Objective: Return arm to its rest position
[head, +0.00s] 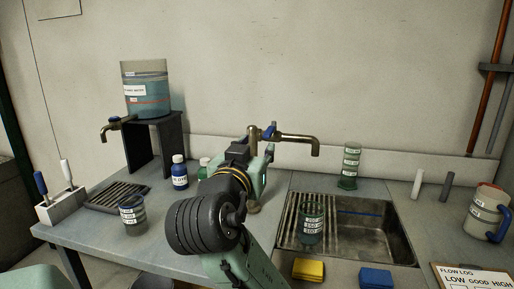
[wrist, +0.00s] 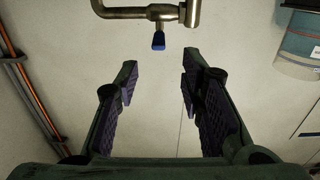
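My gripper (wrist: 157,82) is open and empty in the wrist view, its two dark padded fingers apart with only wall between them. In the head view my arm reaches up from the bottom middle, and its wrist covers the base of the brass sink tap (head: 297,138). The gripper end (head: 262,158) is partly hidden behind the wrist there. The tap also shows at the top of the wrist view (wrist: 145,13), with its blue lever just beyond the fingers, apart from them.
A tank (head: 147,95) stands on a dark stand at left, its own tap (head: 112,124) jutting left. A sink (head: 380,240) holds a green-tinted beaker (head: 311,222) on its ribbed side. A blue-labelled bottle (head: 179,172), a clear beaker (head: 132,215) and a jug (head: 488,213) stand on the counter.

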